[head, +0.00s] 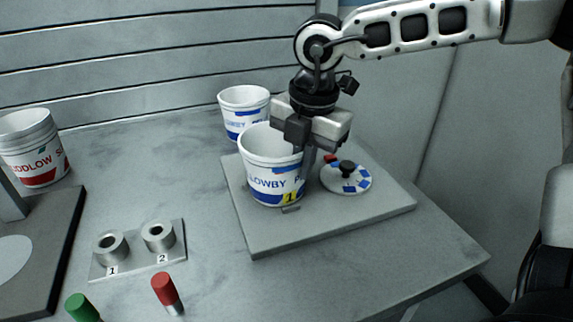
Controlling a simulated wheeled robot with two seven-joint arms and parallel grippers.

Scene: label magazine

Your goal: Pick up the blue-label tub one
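The blue-label tub with the yellow "1" tag (262,165) is white, open-topped and upright on the grey board. Its blue label reads "LOWBY P", partly cut off from view. My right gripper (303,148) comes down from above at the tub's right rim, its finger parts overlapping the rim and right side. I cannot tell whether it is shut on the wall. A second blue-label tub (236,97) stands upright behind it, partly hidden; no number shows on it. My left gripper is not in view.
A lid-like white disc with blue patches and black knob (346,186) lies right of the tub on the board (330,228). A red-label tub (35,160) stands far left. A plate with two numbered sockets (138,258), a red-capped (164,289) and a green-capped piece (82,308) are in front.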

